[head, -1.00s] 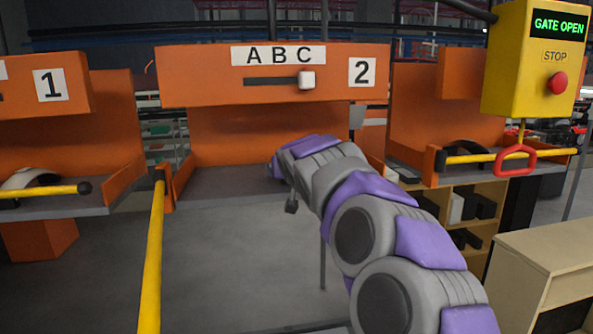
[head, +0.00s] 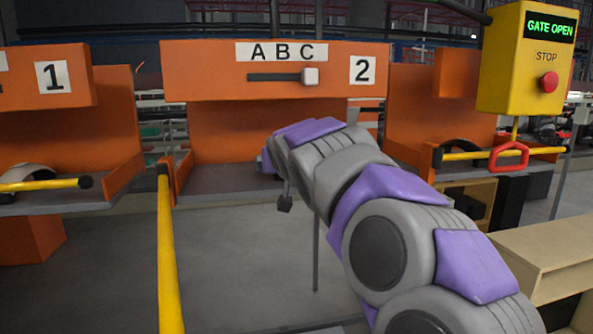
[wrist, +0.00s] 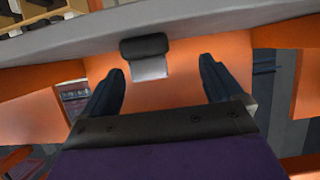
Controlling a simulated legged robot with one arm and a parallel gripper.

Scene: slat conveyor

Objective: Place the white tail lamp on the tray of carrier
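The carrier marked 2 (head: 275,72) is orange, with an ABC sign and a white slider knob at the right of its slot. Its grey tray (head: 225,186) shows bare at the left; my arm covers the right part.
Carrier 1 (head: 48,77) stands left with a pale arched part (head: 28,172). The right carrier holds a black arched part (head: 460,146). Yellow bars (head: 170,260) flank the middle opening. A yellow stop box (head: 528,60) reads GATE OPEN. A wooden shelf (head: 540,245) stands right.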

